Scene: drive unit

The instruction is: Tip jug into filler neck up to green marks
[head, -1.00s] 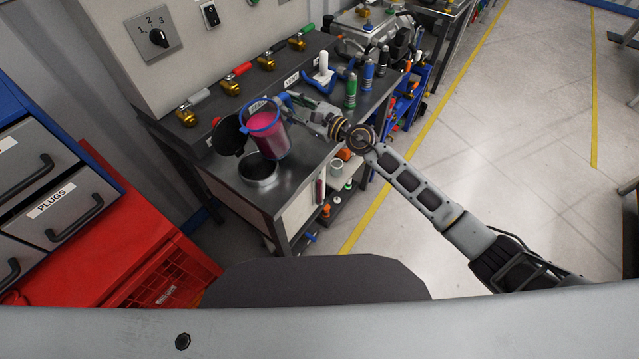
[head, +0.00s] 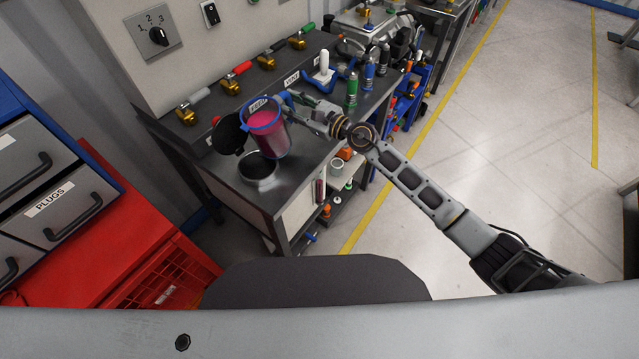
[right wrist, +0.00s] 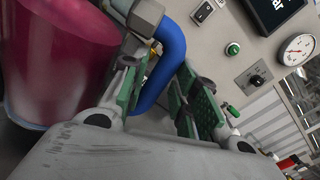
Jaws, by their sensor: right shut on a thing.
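The jug (head: 270,140) is clear with a blue rim and holds magenta liquid. My right gripper (head: 297,105) is shut on its blue handle, which shows between the green finger pads (right wrist: 168,90) in the right wrist view. The jug's magenta side (right wrist: 55,65) fills the left of that view. In the head view the jug is tilted and overlaps the back of the round metal filler neck (head: 258,183) on the bench. A black lid (head: 228,134) stands open behind the neck. No stream of liquid or green marks can be made out. My left gripper is out of view.
The dark bench (head: 205,150) carries brass valves with coloured handles along the wall panel (head: 190,70). A white-topped blue stand (head: 323,75) and green and blue fittings are behind the gripper. A red cabinet (head: 110,240) is at the left; open floor is at the right.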

